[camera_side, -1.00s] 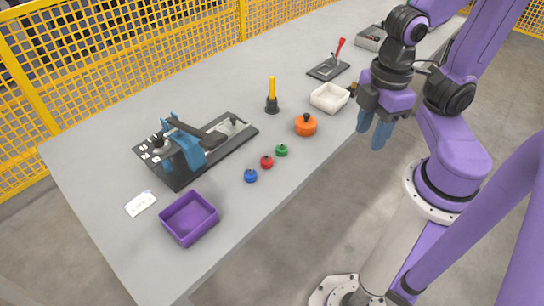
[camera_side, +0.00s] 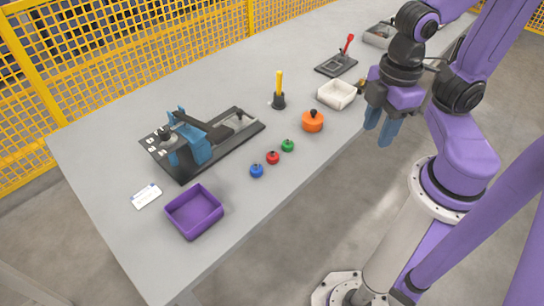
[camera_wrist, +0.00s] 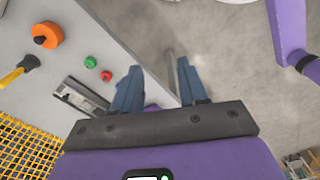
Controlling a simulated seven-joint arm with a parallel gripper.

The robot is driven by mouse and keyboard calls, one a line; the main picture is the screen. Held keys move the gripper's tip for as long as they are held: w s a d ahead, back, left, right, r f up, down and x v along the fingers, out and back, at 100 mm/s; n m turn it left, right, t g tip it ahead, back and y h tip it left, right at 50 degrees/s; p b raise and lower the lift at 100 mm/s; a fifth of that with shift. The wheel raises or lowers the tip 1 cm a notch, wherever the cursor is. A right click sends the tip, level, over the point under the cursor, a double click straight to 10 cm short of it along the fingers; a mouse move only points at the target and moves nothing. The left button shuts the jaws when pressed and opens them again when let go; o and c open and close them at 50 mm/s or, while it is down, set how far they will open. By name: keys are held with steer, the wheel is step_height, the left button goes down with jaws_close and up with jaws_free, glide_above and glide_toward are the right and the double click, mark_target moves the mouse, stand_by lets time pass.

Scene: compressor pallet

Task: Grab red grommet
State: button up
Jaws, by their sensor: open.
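The red grommet (camera_side: 273,157) is a small round piece with a dark top on the grey table, between a blue grommet (camera_side: 257,170) and a green grommet (camera_side: 288,145). In the wrist view the red grommet (camera_wrist: 106,76) lies left of and beyond my fingers, beside the green one (camera_wrist: 90,62). My gripper (camera_side: 380,126), with blue fingers, is open and empty. In the side view it hangs past the table's front edge, well to the right of the grommets. The wrist view shows my two fingertips (camera_wrist: 159,68) apart with only table edge and floor between them.
An orange knobbed piece (camera_side: 312,121) and a white bin (camera_side: 336,94) stand right of the grommets. A purple bin (camera_side: 194,212) is at front left. A black fixture with a blue clamp (camera_side: 200,148) and a yellow-handled tool (camera_side: 279,90) stand behind. Yellow fencing (camera_side: 130,45) borders the back.

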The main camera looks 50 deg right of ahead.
steer(key=o, duration=0.5)
steer(key=shift+c, duration=0.2)
steer(key=n+t+h, duration=0.5)
steer(key=n+t, duration=0.8)
steer(key=n, duration=0.7)
glide_toward(273, 153)
steer(key=x, duration=0.3)
steer(key=shift+w+a+r, duration=0.1)
steer(key=shift+w, duration=0.3)
steer(key=shift+d+x, duration=0.15)
steer(key=shift+x, duration=1.15)
steer(key=shift+d+x, duration=0.15)
steer(key=shift+x, duration=1.15)
